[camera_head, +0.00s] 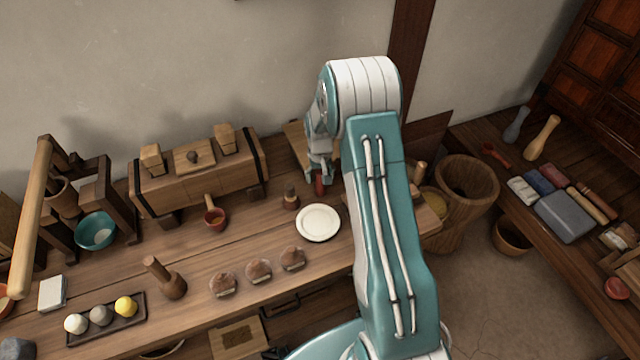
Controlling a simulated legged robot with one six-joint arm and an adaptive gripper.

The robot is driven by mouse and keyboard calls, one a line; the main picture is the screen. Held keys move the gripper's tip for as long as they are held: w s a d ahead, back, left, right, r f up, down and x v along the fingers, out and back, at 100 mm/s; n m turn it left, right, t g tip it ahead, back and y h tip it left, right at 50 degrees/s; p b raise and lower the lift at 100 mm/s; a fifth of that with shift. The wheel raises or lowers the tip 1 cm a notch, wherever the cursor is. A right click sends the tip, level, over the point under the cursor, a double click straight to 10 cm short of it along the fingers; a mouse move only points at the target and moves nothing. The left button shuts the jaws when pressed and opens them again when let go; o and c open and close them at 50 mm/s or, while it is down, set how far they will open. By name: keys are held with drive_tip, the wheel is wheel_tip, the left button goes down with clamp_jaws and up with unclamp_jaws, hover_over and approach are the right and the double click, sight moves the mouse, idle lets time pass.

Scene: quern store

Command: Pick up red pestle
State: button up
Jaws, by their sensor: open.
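A small red object (320,187), which looks like the red pestle, shows at the back of the wooden table (240,262), just behind the white plate. My gripper (319,174) points down right above it, with its jaws open. The fingers cover the upper part of the red object, so I cannot tell whether it sits between them or just below them. Another red, slim-handled item (495,155) lies on the right-hand bench and looks like a ladle or spoon.
The white plate (318,223) lies just in front of the gripper. A small brown bottle-like item (290,198) stands to its left. A wooden tub (468,187) stands right of my arm.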

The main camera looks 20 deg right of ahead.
clamp_jaws()
